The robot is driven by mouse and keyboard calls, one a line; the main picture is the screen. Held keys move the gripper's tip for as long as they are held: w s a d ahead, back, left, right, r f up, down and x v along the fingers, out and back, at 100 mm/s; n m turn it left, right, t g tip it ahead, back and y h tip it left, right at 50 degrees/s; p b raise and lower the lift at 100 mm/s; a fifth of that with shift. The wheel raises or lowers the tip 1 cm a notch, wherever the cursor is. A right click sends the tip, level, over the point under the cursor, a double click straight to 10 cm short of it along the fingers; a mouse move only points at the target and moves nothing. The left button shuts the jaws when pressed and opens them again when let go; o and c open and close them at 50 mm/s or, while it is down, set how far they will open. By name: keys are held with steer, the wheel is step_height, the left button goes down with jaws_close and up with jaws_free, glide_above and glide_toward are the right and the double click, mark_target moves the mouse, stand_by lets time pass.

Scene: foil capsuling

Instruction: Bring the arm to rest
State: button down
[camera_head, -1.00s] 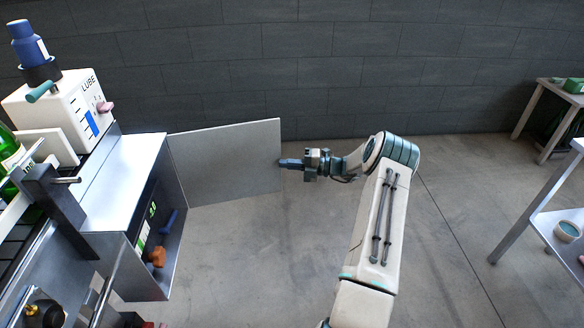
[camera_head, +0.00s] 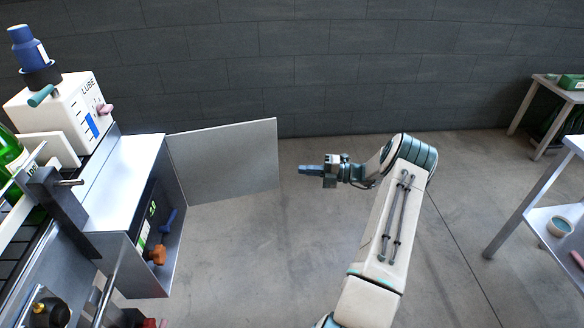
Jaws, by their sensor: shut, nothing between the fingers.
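My arm reaches up from the bottom of the head view and bends left at its elbow. My gripper (camera_head: 304,170) points left in the open space over the floor. It is shut and empty. It is apart from the open grey door (camera_head: 226,162) of the cabinet (camera_head: 122,178), with a clear gap between fingertips and the door's right edge.
The cabinet interior shows a blue handle (camera_head: 168,221) and an orange knob (camera_head: 156,255). A white LUBE box (camera_head: 60,112) with a blue bottle (camera_head: 27,46) stands above left. A shelf table (camera_head: 538,197) is at right. Floor between is free.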

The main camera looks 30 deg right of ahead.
steer(key=shift+w+v, duration=0.25)
steer(key=shift+v, duration=1.6)
steer(key=s+a+r+n+g+h+p, duration=0.25)
steer(key=s+a+r+n+g, duration=0.2)
steer(key=a+r+n, duration=0.5)
steer(key=s+a+r+n+g+h+p, duration=0.2)
steer(key=s+a+r+n+g+h, duration=0.25)
steer(key=a+r+n, duration=0.55)
steer(key=s+a+r+n+h+p, duration=0.1)
steer(key=s+a+r+n+h, duration=0.1)
steer(key=s+n, duration=0.5)
steer(key=s+a+r+n+t+h+p, duration=0.1)
steer(key=s+a+r+n+h, duration=0.2)
steer(key=s+n, duration=0.3)
steer(key=s+a+r+n+t+h+p, duration=0.1)
steer(key=s+a+r+n+h+p, duration=0.1)
steer(key=s+n, duration=0.5)
step_height(320, 180, up, 3)
steer(key=n+h, duration=0.1)
steer(key=n, duration=0.2)
steer(key=shift+s+a+f, duration=0.2)
steer(key=shift+s, duration=0.1)
